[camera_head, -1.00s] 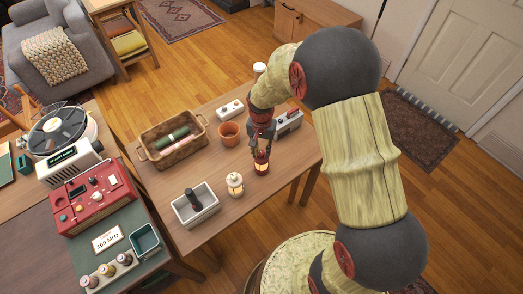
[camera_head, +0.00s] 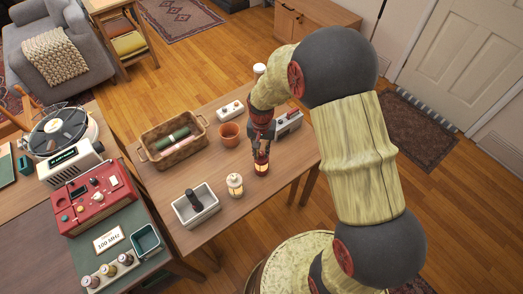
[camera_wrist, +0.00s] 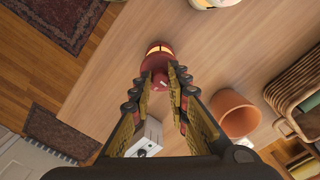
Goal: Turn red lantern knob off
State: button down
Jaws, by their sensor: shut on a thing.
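The red lantern (camera_head: 261,166) stands upright on the wooden table, with its lit band glowing. In the wrist view the lantern (camera_wrist: 157,52) shows its glowing band, red body and a red knob with a white mark (camera_wrist: 160,79) between the fingertips. My gripper (camera_head: 259,148) is above the lantern, pointing down at its top. In the wrist view my gripper (camera_wrist: 160,78) has its fingers closed around the knob. The fingers hide the knob's sides.
A cream lantern (camera_head: 235,185) stands left of the red one. A terracotta pot (camera_head: 229,138), a grey device (camera_head: 291,121), a white box (camera_head: 231,109), a wicker basket (camera_head: 150,154) and a grey-white bin (camera_head: 182,213) share the table. Bare tabletop lies around the lanterns.

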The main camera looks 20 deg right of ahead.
aim_at(262, 154)
jog(key=n+p, duration=0.2)
jog(key=n, duration=0.3)
jog(key=shift+r, duration=0.1)
jog(key=n+p, duration=0.2)
jog(key=n, duration=0.3)
jog(key=shift+n, duration=0.4)
jog(key=c, duration=1.7)
grip_release()
notch_tip(262, 154, up, 12)
jog(key=shift+f, duration=0.1)
